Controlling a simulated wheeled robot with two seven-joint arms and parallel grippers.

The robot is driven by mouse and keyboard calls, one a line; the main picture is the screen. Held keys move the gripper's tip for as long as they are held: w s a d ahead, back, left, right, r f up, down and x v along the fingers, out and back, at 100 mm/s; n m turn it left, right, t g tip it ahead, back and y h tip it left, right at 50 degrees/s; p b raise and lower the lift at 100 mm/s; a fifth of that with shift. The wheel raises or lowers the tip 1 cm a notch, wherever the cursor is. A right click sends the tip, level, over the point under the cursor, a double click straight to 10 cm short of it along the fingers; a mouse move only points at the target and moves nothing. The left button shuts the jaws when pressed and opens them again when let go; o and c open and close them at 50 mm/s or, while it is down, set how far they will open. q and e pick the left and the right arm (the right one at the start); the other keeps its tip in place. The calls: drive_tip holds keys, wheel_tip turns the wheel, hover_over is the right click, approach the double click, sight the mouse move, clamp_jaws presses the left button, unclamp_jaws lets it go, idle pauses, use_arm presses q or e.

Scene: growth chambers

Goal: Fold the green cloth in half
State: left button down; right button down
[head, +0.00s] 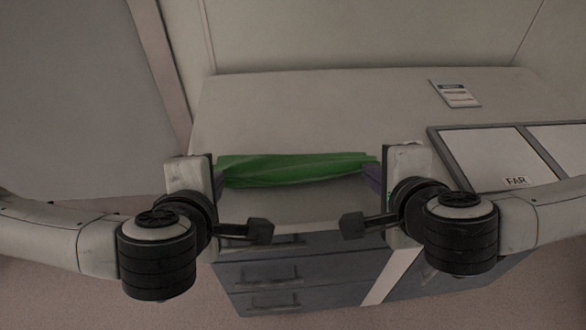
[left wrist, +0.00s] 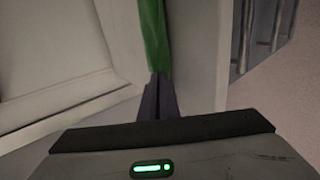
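The green cloth (head: 290,170) is a narrow, creased strip stretched left to right between my two grippers, over the front part of the pale counter in the head view. My left gripper (head: 219,182) is at its left end. In the left wrist view its dark fingers (left wrist: 159,97) are together, with the cloth (left wrist: 154,35) running out from between their tips. My right gripper (head: 372,180) is at the cloth's right end, its fingers meeting the cloth there and looking closed on it. The fingertips are partly hidden, and the cloth's height above the counter is unclear.
The pale counter (head: 330,110) is bare behind the cloth. A small printed card (head: 455,94) lies at the back right. A dark-framed tray with pale panels, marked FAR (head: 516,181), is on the right. Grey drawers (head: 265,273) are below the front edge.

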use_arm(q)
drive_tip(key=shift+s, duration=0.1)
use_arm(e)
drive_tip(key=shift+d+f, duration=0.1)
idle(0.3)
use_arm(q)
drive_tip(key=c, duration=1.7)
unclamp_jaws()
use_arm(e)
drive_tip(key=c, duration=1.7)
unclamp_jaws()
